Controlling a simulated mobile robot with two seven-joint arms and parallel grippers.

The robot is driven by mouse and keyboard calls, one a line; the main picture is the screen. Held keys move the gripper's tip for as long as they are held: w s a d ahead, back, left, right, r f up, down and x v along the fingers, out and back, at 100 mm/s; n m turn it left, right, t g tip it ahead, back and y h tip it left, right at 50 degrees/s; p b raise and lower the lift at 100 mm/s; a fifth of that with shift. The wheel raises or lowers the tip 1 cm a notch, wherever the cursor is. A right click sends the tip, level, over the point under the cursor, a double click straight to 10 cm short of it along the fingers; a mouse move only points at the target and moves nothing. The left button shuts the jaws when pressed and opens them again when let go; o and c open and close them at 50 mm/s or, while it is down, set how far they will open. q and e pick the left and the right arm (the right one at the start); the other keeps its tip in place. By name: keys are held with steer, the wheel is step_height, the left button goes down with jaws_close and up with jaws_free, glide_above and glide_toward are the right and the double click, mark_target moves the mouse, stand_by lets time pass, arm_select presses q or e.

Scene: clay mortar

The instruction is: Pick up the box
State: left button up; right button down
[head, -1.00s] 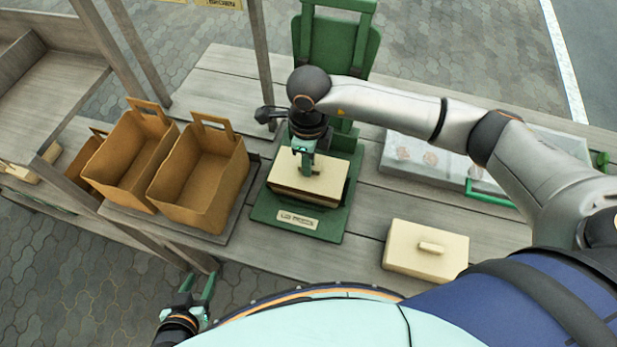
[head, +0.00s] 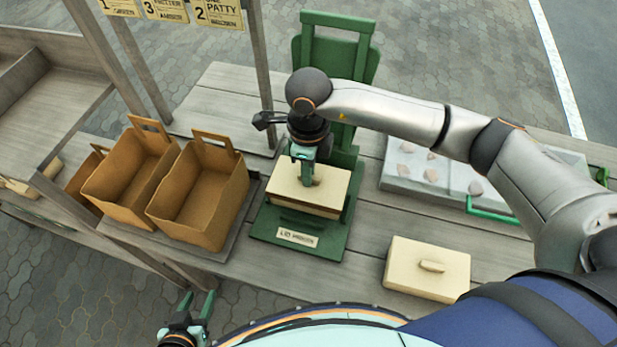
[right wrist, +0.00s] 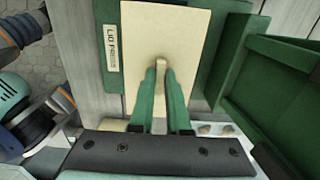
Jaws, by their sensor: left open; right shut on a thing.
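A cream box (head: 301,198) with a raised handle is over the green base of the lid press (head: 327,252), in the middle of the head view. My right gripper (head: 303,172) is above it, pointing down. In the right wrist view its green fingers (right wrist: 163,85) are shut on the handle of the box (right wrist: 190,35). Whether the underside touches the press is hard to tell. A second cream box-shaped piece (head: 408,254) with a handle lies on the table to the right. My left gripper (head: 196,305) is open and empty, low at the left, off the table's front edge.
Brown open containers (head: 207,215) with upright handles stand left of the press. The press's green upright back (head: 333,55) rises behind the box. A shallow grey tray (head: 400,185) with several lumps and a green handle (head: 490,208) lies at the right. Wooden posts stand at the left.

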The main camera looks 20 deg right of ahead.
steer(key=s+r, duration=0.1)
steer(key=s+d+r, duration=0.1)
steer(key=r, duration=0.1)
steer(key=s+d+r, duration=0.1)
steer(key=s+r, duration=0.1)
steer(key=shift+s+r, duration=0.1)
steer(key=shift+r, duration=0.15)
steer(key=s+d+r+b, duration=0.1)
steer(key=s+d+r, duration=0.2)
steer(key=s, duration=0.5)
steer(key=shift+s+d+r+b, duration=0.25)
steer(key=shift+s+r+b, duration=0.15)
steer(key=shift+r, duration=0.3)
